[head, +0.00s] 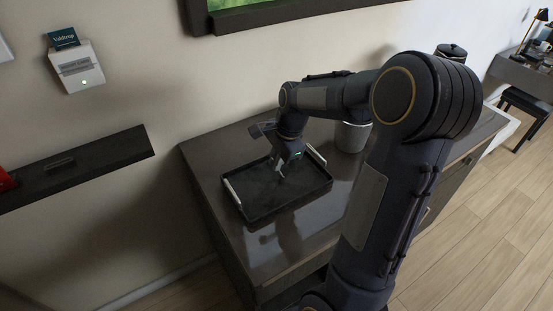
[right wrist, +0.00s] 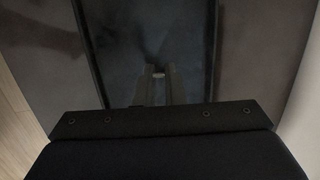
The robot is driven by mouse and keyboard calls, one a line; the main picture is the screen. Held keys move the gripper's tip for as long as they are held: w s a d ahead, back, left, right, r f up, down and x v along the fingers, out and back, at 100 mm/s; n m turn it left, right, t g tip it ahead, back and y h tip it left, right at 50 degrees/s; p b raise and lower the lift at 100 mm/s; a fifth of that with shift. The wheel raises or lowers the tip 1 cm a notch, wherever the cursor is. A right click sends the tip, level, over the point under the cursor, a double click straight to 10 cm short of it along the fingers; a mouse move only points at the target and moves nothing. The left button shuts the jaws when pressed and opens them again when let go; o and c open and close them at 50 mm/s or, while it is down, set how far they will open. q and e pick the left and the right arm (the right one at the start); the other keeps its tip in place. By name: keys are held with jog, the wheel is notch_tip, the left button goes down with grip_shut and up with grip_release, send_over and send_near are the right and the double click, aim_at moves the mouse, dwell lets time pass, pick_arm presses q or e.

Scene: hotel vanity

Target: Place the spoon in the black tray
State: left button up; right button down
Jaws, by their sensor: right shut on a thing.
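The black tray (head: 258,190) lies on the dark glossy cabinet top, with a pale handle at each end. It also shows in the right wrist view (right wrist: 125,45). My right gripper (head: 280,172) points down over the tray's inside, near its far side. In the right wrist view the fingers (right wrist: 158,72) are close together on a small pale bit of the spoon (right wrist: 158,75). The rest of the spoon is hidden, and I cannot tell whether it touches the tray floor. My left gripper is not in view.
A grey bin-like container (head: 352,137) stands on the cabinet (head: 275,250) right of the tray, partly behind my arm. A dark wall shelf (head: 100,155) is at the left, with a red object (head: 6,181). A desk and stool stand far right.

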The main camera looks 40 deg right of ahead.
jog(key=c, duration=1.5)
grip_release()
jog(key=v, duration=1.1)
jog(key=shift+s+a+f+n+t+y, duration=0.35)
jog(key=shift+s+a+f+n+t, duration=0.3)
jog(key=shift+s+a+n, duration=2.2)
jog(key=shift+s+a+f+n+t+y, duration=0.45)
jog(key=shift+s+a+f+n, duration=0.45)
jog(key=shift+s+a+n, duration=1.95)
jog(key=shift+s+a+f+n+t+y, duration=0.3)
jog(key=shift+s+a+f+n+t, duration=0.4)
jog(key=shift+s+a+n, duration=2.15)
jog(key=shift+s+d+n, duration=0.25)
